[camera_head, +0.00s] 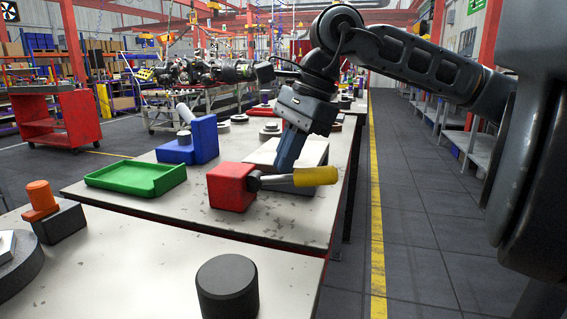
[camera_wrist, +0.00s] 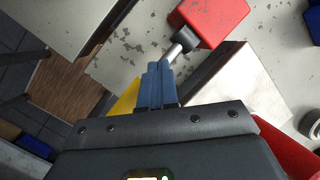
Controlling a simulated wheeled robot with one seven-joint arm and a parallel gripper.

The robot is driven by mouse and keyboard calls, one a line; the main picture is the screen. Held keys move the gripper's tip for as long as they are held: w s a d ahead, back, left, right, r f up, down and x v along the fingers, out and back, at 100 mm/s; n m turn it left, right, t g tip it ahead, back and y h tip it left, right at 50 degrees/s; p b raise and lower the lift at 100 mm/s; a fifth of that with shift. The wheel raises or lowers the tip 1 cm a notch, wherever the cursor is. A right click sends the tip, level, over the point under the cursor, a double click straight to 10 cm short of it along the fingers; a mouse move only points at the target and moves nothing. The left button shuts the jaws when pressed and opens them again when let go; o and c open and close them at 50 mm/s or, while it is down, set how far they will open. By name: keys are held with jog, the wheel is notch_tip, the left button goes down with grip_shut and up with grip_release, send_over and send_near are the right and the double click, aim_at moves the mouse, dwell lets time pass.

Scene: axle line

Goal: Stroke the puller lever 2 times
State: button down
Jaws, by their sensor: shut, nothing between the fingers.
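A red block (camera_head: 231,187) stands near the front edge of the middle table, with a lever on a dark pivot at its side. The lever's yellow grip (camera_head: 315,177) lies about level and points right in the head view. In the wrist view, the red block (camera_wrist: 211,20) is at the top and the yellow grip (camera_wrist: 122,103) is partly hidden behind my fingers. My gripper (camera_head: 284,167) is shut and empty, its blue fingers pointing down just behind the lever. The fingertips (camera_wrist: 158,66) appear close beside the metal shaft; I cannot tell whether they touch.
A green tray (camera_head: 136,177) and a blue block (camera_head: 203,140) with a pale lever are to the left on the same table. A pale plate (camera_head: 312,152) lies behind my fingers. On the nearer table are a black cylinder (camera_head: 227,288) and an orange-topped block (camera_head: 58,222).

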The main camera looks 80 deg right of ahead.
jog(key=shift+s+f+b, duration=0.25)
jog(key=shift+f+b, duration=0.25)
jog(key=shift+b, duration=0.15)
dwell(0.7)
jog(key=shift+r, duration=0.1)
dwell(0.5)
jog(key=shift+w+r+p, duration=0.2)
jog(key=shift+w+r, duration=0.15)
jog(key=shift+r, duration=0.35)
jog(key=shift+w+r+p, duration=0.25)
jog(key=shift+w+r, duration=0.15)
jog(key=shift+r, duration=0.3)
jog(key=shift+w+r+p, duration=0.2)
jog(key=shift+w+r, duration=0.15)
jog(key=shift+r, duration=0.35)
jog(key=r, duration=0.1)
jog(key=w+r+p, duration=0.1)
jog(key=r, duration=0.1)
jog(key=w+r, duration=0.1)
jog(key=shift+w+d+r+p, duration=0.1)
jog(key=shift+r+p, duration=0.1)
jog(key=shift+p, duration=0.1)
dwell(1.6)
